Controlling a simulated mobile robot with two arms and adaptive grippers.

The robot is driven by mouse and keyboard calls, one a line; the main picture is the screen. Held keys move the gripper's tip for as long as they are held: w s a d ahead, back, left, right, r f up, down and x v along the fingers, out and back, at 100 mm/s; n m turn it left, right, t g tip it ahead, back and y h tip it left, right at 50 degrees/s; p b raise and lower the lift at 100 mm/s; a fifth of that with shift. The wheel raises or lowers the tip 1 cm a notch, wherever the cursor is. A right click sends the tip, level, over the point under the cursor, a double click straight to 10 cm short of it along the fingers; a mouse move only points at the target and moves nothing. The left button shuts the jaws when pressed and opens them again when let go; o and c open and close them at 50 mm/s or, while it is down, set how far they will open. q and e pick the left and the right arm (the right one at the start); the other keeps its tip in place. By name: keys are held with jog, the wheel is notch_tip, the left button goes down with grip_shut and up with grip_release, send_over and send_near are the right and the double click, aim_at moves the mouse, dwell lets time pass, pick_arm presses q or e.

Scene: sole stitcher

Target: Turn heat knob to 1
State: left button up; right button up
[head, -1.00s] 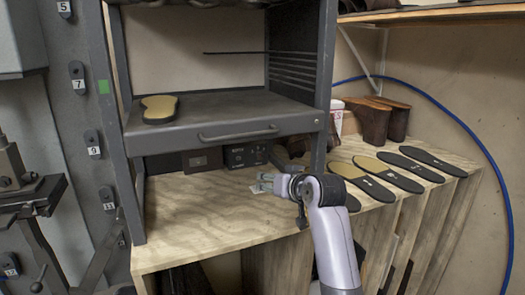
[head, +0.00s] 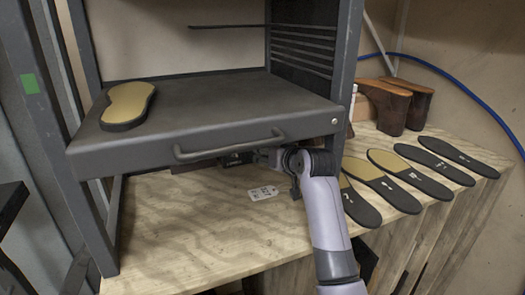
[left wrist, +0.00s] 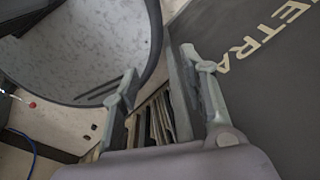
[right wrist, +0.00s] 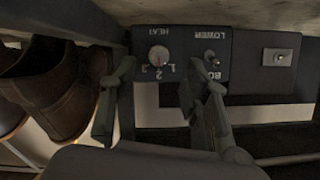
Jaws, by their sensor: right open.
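The heat knob (right wrist: 158,55) is a small round pale knob on a dark control panel (right wrist: 183,82), which appears upside down in the right wrist view. The word HEAT and small digits are printed by it; its exact setting is too small to tell. My right gripper (right wrist: 158,72) is open, its fingers spread on either side of the knob's part of the panel, with nothing between them. In the head view my right gripper (head: 268,158) is under the shelf front, by the mostly hidden panel. My left gripper (left wrist: 158,62) is open and empty in the left wrist view.
A toggle switch (right wrist: 209,60) sits beside the knob, and another switch plate (right wrist: 278,57) lies further right. The shelf drawer (head: 205,120) with its handle overhangs the panel. A white tag (head: 263,193) lies on the wooden bench (head: 190,235). Several insoles (head: 410,175) lie to the right.

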jog(key=shift+p+x, duration=0.65)
jog(key=shift+x, duration=1.8)
grip_shut()
